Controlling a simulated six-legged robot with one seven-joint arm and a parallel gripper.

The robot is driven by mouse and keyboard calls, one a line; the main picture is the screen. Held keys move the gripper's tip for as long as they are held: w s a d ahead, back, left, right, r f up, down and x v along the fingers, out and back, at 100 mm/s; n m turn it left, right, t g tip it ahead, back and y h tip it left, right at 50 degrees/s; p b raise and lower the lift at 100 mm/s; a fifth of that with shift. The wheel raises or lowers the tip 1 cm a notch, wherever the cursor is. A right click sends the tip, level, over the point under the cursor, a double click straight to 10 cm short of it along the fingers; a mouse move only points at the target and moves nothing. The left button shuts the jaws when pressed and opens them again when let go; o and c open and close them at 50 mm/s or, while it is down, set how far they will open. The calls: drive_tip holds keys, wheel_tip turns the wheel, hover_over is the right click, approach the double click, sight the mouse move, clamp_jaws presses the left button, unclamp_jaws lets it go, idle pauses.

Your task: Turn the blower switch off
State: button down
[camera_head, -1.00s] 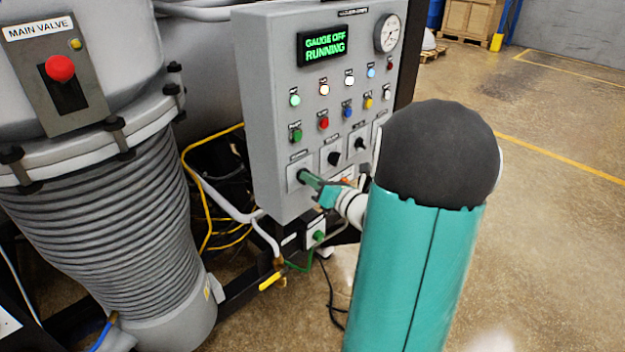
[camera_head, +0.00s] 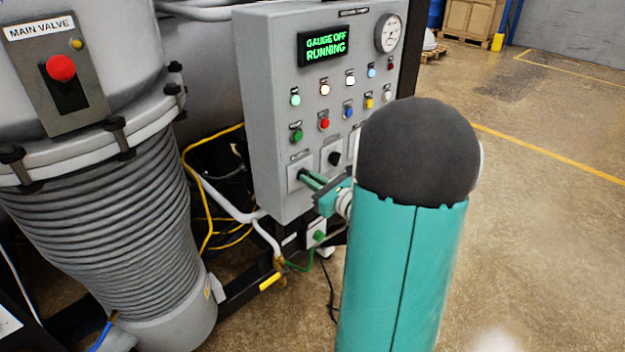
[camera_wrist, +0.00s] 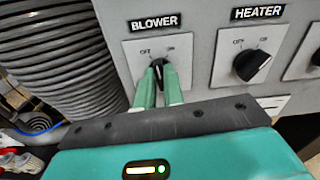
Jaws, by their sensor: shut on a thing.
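The blower switch (camera_wrist: 159,72) is a black rotary knob on a light plate under the label BLOWER, marked OFF at left and ON at right in the wrist view. My gripper (camera_wrist: 160,82) is shut on this knob, with one green finger on each side. The knob is partly hidden by the fingers, and it looks close to upright. In the head view my gripper (camera_head: 306,178) reaches the lower left plate of the grey control panel (camera_head: 262,110); the knob itself is hidden there by the fingers.
The heater switch (camera_wrist: 252,63) sits right of the blower switch, its knob turned toward upper right. The panel display (camera_head: 325,46) reads GAUGE OFF, RUNNING. A grey ribbed bellows (camera_head: 120,240) stands left of the panel. Open floor (camera_head: 550,220) lies to the right.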

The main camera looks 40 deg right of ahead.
drive_tip(key=n, duration=0.4)
drive_tip(key=shift+s+a+n, duration=0.1)
drive_tip(key=shift+n, duration=0.2)
idle(0.3)
drive_tip(key=c, duration=1.5)
unclamp_jaws()
drive_tip(key=s, duration=1.3)
drive_tip(key=shift+s+d, duration=0.2)
drive_tip(key=shift+s, duration=0.15)
